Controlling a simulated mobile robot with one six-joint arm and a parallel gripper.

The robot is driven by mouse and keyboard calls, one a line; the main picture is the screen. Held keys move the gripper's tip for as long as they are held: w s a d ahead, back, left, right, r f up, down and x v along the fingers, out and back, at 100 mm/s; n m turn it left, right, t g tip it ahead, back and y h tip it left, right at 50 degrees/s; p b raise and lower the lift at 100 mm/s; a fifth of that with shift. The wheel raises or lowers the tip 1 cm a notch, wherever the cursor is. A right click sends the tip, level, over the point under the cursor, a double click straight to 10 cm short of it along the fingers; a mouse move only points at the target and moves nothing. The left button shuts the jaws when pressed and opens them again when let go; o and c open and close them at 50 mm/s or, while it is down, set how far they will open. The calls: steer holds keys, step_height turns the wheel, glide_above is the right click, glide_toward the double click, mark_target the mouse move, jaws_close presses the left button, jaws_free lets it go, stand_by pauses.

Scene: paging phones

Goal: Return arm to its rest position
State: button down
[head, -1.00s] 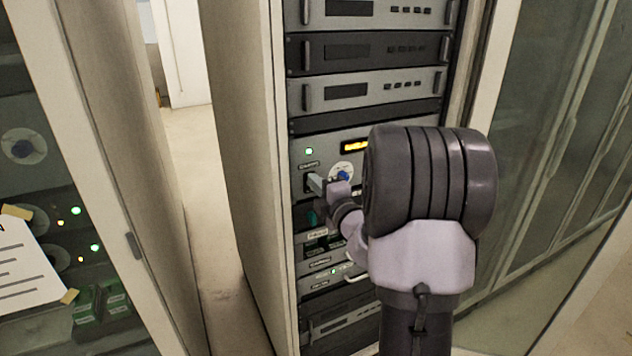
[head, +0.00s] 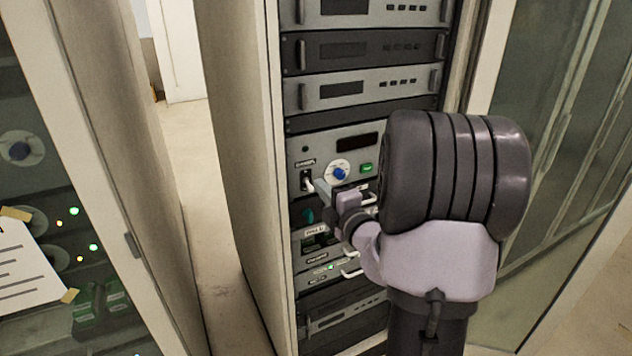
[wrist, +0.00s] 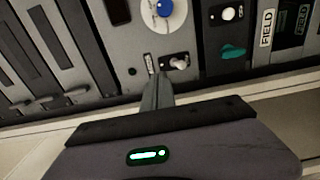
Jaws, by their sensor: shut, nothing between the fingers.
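My gripper (head: 321,187) is shut and empty, its fingertips beside a small white toggle lever (head: 309,184) on a grey rack panel (head: 317,146). In the head view the lever points downward. In the wrist view my gripper's closed fingers (wrist: 155,84) lie left of the lever (wrist: 180,62); I cannot tell whether they touch the panel. My arm reaches out toward the rack, with its bulky dark joint hiding the rack's right side. The panel's display (head: 357,141) is dark, and its small lamp (head: 305,149) is unlit.
A blue knob (head: 340,173) and a green button (head: 367,168) are on the same panel. A teal knob (wrist: 232,51) is nearby. Cabinet doors (head: 575,130) stand at right, another cabinet (head: 110,150) at left. A floor gap (head: 205,200) lies between the left cabinet and rack.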

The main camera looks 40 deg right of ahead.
steer(key=shift+v, duration=1.2)
